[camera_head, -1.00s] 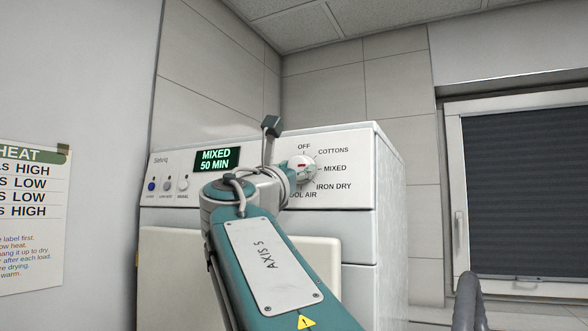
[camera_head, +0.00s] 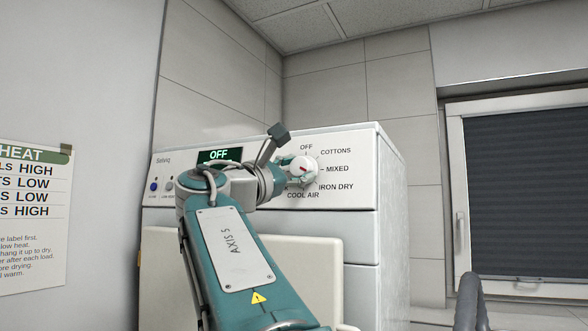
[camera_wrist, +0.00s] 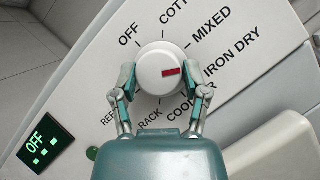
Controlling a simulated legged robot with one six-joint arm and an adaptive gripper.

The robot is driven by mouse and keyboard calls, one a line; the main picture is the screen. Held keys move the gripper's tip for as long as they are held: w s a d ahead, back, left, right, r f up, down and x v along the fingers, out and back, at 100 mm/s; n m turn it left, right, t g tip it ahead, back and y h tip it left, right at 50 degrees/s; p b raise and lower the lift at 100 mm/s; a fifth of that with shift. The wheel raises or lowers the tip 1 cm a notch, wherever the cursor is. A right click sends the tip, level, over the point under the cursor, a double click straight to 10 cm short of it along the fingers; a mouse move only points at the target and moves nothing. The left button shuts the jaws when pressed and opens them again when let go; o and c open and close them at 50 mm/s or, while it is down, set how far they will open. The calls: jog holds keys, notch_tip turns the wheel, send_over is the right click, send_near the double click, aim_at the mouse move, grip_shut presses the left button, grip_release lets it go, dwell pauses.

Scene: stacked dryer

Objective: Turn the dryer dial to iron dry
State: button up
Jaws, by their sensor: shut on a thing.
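The dryer dial (camera_head: 307,164) is a round white knob on the dryer's front panel. It also shows in the wrist view (camera_wrist: 153,60), where its red mark points right, toward the IRON DRY label (camera_wrist: 231,57). My gripper (camera_wrist: 160,78) is shut on the dial, with one finger against each side. In the head view my gripper (camera_head: 296,173) reaches the dial from the left and hides part of its left edge. The display (camera_head: 219,155) reads OFF; the wrist view shows it with several dashes under the word (camera_wrist: 46,146).
The dryer (camera_head: 385,220) stands in a tiled corner. A paper heat chart (camera_head: 32,215) hangs on the left wall. A dark-blind window (camera_head: 520,190) is at the right.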

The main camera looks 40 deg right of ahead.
jog(key=shift+w+m+g+y, duration=0.2)
jog(key=shift+m+g+y, duration=0.2)
jog(key=shift+m+g, duration=0.85)
jog(key=shift+m, duration=0.55)
jog(key=shift+f, duration=0.1)
jog(key=o, duration=1.1)
jog(key=shift+d, duration=0.15)
jog(key=shift+o, duration=0.2)
jog(key=shift+w+d, duration=0.1)
jog(key=shift+d, duration=0.25)
jog(key=shift+a, duration=0.2)
jog(key=shift+a+t, duration=0.35)
jog(key=shift+a, duration=0.2)
jog(key=v, duration=1.1)
